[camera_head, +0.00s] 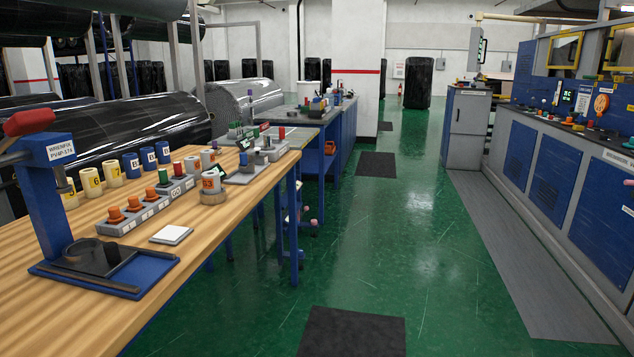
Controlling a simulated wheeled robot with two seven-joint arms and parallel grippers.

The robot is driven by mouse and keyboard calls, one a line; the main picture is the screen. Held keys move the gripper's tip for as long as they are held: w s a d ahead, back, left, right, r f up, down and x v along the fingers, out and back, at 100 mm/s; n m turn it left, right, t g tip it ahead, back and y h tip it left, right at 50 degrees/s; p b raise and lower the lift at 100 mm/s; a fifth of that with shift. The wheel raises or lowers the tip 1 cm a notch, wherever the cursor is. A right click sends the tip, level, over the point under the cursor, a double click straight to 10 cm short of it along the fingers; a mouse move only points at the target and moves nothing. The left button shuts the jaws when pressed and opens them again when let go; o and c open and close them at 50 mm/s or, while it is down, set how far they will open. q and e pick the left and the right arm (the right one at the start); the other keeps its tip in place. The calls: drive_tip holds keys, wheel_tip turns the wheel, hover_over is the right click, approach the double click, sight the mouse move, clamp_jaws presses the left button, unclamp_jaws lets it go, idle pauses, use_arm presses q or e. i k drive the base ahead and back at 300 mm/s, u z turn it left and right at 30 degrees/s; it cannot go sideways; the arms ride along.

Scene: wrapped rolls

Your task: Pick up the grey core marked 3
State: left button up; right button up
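Several light grey cores with orange number labels stand upright near the far end of the wooden workbench (85,316). One grey core (211,181) stands on a round wooden base nearest the bench's right edge. A second grey core (192,166) is behind it to the left, and a third grey core (208,158) is farther back. The digits are too small for me to read surely, so I cannot tell which one is marked 3. Neither of my grippers is in view.
Blue cores (131,165) and cream cores (112,174) stand at the bench's back. Grey blocks with orange knobs (133,203) and a white pad (172,235) lie in front. A blue press (47,205) stands at left. The green floor (370,235) right of the bench is clear.

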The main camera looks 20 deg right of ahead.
sight(211, 184)
drive_tip(key=z, duration=1.15)
drive_tip(key=i, duration=3)
drive_tip(key=u, duration=3.1)
